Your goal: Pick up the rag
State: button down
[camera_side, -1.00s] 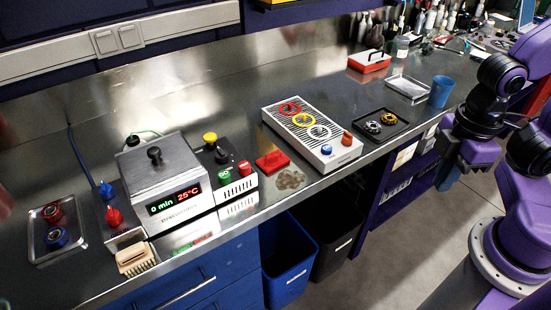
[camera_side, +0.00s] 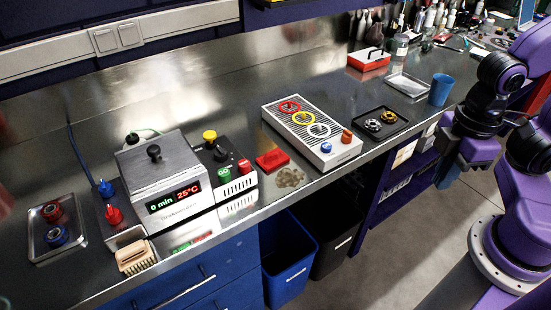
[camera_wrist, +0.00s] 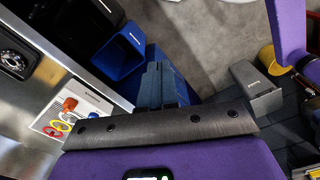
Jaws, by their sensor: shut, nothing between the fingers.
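A crumpled grey-brown rag (camera_side: 289,178) lies on the metal bench near its front edge, just in front of a flat red block (camera_side: 272,160). The rag cannot be made out in the wrist view. My gripper (camera_side: 446,174) hangs off the bench's front edge at the right of the side view, well away from the rag. Its dark fingers also show in the wrist view (camera_wrist: 153,84), closed together with nothing held, above the floor and bins.
A heated bath (camera_side: 165,183) stands left of the rag, with a button box (camera_side: 228,168) between. Right of the rag is a grey panel (camera_side: 310,130) with coloured rings. A dark tray (camera_side: 380,123) and a blue cup (camera_side: 441,90) stand farther right. Blue bin (camera_side: 288,265) below.

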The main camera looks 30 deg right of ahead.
jog(key=c, duration=0.8)
grip_release()
jog(key=shift+c, duration=0.2)
jog(key=w+a+r+n, duration=0.1)
jog(key=w+a+r, duration=0.1)
jog(key=w+a, duration=0.45)
jog(key=w+a+r+n, duration=0.2)
jog(key=w+a+r, duration=0.15)
jog(key=w, duration=0.55)
jog(key=n, duration=0.3)
send_over(273, 152)
jog(key=f, duration=1.1)
jog(key=shift+w+a, duration=0.1)
jog(key=shift+a, duration=0.1)
jog(key=shift+d+f, duration=0.2)
jog(key=shift+f, duration=2.3)
